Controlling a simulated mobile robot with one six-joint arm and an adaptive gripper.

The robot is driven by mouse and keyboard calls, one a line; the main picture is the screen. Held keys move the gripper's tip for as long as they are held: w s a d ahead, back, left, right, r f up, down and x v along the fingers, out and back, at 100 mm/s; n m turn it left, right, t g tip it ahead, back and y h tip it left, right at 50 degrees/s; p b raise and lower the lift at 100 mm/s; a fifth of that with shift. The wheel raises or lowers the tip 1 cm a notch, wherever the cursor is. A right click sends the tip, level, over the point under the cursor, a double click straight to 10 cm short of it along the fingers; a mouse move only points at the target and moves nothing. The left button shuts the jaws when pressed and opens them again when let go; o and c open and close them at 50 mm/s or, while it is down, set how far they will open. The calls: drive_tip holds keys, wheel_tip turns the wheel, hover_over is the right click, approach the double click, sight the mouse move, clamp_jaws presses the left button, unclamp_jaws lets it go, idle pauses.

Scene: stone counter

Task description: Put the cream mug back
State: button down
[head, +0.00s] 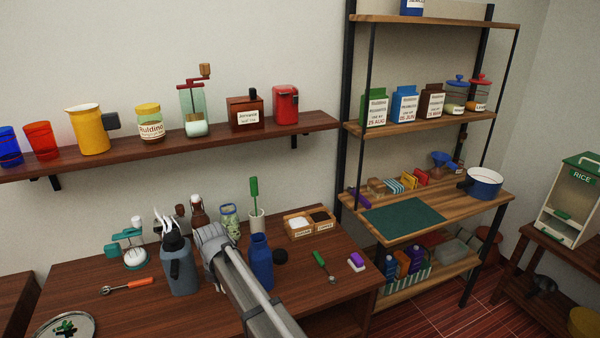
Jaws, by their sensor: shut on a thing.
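My gripper (212,240) is over the dark wooden counter (100,300), between a grey jug (179,268) and a blue bottle (261,262). It is seen from behind, and its fingers are mostly hidden by my own arm. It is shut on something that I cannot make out. I cannot identify the cream mug for certain; it may be hidden behind my gripper. A pale cup (257,222) holding a green-handled tool stands behind the blue bottle.
A wall shelf (250,133) holds cups, a yellow pitcher (88,130), jars and a red canister (285,105). A rack (490,205) on the right holds packets and a blue pot (484,184).

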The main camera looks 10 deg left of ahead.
drive_tip(key=s+d+r+n+p, duration=0.2)
drive_tip(key=s+d+r+p, duration=0.2)
drive_tip(key=s, duration=0.8)
wheel_tip(320, 180, up, 3)
drive_tip(key=p, duration=0.2)
drive_tip(key=shift+s+n+p, duration=0.25)
drive_tip(key=shift+n+p, duration=0.05)
drive_tip(key=shift+f, duration=0.1)
drive_tip(key=b, duration=0.9)
hover_over(206, 314)
drive_tip(key=f, duration=0.9)
drive_tip(key=shift+s+d, duration=0.25)
drive_tip(key=shift+d, duration=0.05)
drive_tip(key=shift+w+a+f+b, duration=0.25)
drive_tip(key=shift+f+b, duration=0.25)
drive_tip(key=shift+b, duration=0.05)
drive_tip(key=shift+f+b, duration=1.5)
